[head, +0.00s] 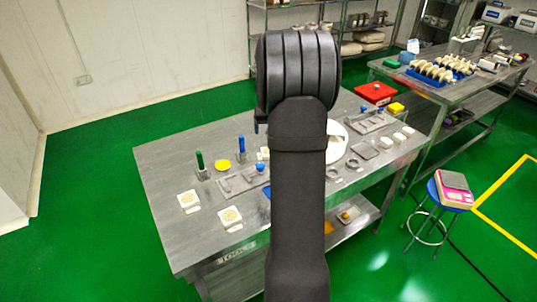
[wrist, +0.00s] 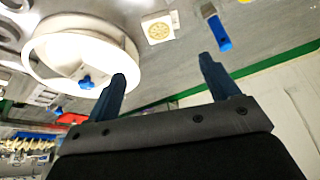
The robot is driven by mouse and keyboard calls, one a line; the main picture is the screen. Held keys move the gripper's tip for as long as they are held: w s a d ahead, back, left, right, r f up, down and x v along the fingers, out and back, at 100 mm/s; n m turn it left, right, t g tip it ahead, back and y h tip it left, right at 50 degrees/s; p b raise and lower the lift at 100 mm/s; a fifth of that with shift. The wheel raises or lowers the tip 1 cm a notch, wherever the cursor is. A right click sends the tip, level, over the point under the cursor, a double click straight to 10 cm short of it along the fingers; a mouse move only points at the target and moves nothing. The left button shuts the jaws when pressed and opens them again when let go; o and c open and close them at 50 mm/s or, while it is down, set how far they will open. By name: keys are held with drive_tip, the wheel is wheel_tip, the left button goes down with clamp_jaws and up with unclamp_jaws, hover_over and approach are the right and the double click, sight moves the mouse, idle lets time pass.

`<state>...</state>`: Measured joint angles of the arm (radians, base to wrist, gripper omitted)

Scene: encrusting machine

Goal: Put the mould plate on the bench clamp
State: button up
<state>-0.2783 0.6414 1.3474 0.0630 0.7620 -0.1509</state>
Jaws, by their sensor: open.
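In the head view a flat grey plate (head: 365,149), possibly the mould plate, lies on the steel bench right of my arm. A grey fixture with a blue knob (head: 243,181), possibly the bench clamp, sits left of my arm. A similar grey fixture (head: 371,122) stands at the bench's far right, so I cannot tell for sure which is the clamp. In the wrist view my gripper (wrist: 163,77) is open, its two dark fingers apart with nothing between them. In the head view my arm hides the gripper and the bench's middle.
A white round dish (head: 337,142) is partly behind my arm; it also shows in the wrist view (wrist: 36,65). White blocks with round patterned pieces (head: 188,201) lie at the front left.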

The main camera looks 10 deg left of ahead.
drive_tip(key=x, duration=1.1)
drive_tip(key=shift+x, duration=3.05)
drive_tip(key=shift+w+d, duration=0.1)
drive_tip(key=shift+w, duration=0.05)
drive_tip(key=shift+c, duration=0.2)
drive_tip(key=shift+r, duration=0.1)
drive_tip(key=c, duration=1.1)
